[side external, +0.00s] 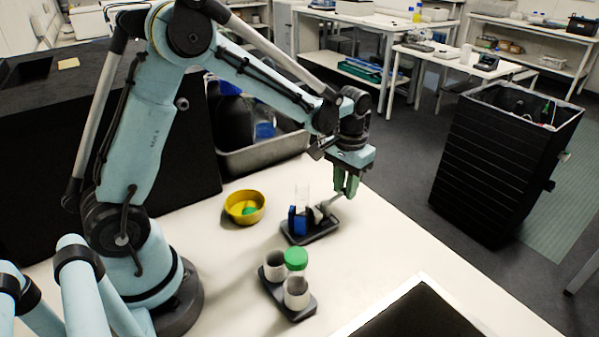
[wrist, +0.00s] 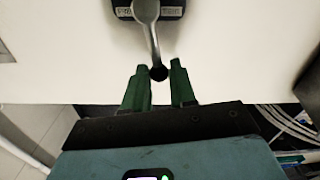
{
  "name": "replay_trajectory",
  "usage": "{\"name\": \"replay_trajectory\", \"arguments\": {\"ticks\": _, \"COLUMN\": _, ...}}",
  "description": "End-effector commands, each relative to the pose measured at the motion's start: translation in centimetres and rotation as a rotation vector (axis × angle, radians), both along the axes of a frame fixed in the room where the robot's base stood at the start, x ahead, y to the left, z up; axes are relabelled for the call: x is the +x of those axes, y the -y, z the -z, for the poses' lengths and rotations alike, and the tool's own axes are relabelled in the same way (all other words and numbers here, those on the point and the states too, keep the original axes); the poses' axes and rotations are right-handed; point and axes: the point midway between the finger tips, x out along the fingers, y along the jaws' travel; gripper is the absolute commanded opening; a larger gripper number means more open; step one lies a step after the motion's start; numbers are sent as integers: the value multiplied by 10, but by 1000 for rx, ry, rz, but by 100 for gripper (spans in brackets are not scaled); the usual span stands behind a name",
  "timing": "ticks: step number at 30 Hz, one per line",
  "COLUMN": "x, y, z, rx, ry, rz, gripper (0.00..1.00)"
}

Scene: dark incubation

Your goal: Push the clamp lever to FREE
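The clamp (side external: 298,221) has blue jaws around a clear upright tube (side external: 303,194) on a dark base (side external: 311,238). Its grey lever (side external: 331,203) sticks out on the right, toward my gripper (side external: 347,188). In the wrist view the lever (wrist: 152,35) runs down from the dark base (wrist: 172,8) to a black ball knob (wrist: 158,73). The two green fingers of my gripper (wrist: 159,68) are apart, one either side of the knob, with gaps visible. Small labels flank the lever's root; I cannot read them reliably. The jaws are outside the wrist view.
A yellow bowl (side external: 244,220) holding a green item stands left of the clamp. A grey bin (side external: 262,157) is behind. The table right of the clamp is clear.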

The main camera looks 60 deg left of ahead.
Motion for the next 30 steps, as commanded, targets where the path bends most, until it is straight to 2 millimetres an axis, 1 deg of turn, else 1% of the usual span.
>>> {"name": "replay_trajectory", "arguments": {"ticks": 5, "x": 0, "y": 2, "z": 0, "rx": 0, "ry": 0, "rz": 31, "gripper": 26}}
{"name": "replay_trajectory", "arguments": {"ticks": 12, "x": 1, "y": 13, "z": 0, "rx": 0, "ry": 0, "rz": 193, "gripper": 26}}
{"name": "replay_trajectory", "arguments": {"ticks": 23, "x": 1, "y": 14, "z": 0, "rx": 0, "ry": 0, "rz": 221, "gripper": 26}}
{"name": "replay_trajectory", "arguments": {"ticks": 30, "x": 0, "y": 25, "z": 0, "rx": 0, "ry": 0, "rz": 386, "gripper": 26}}
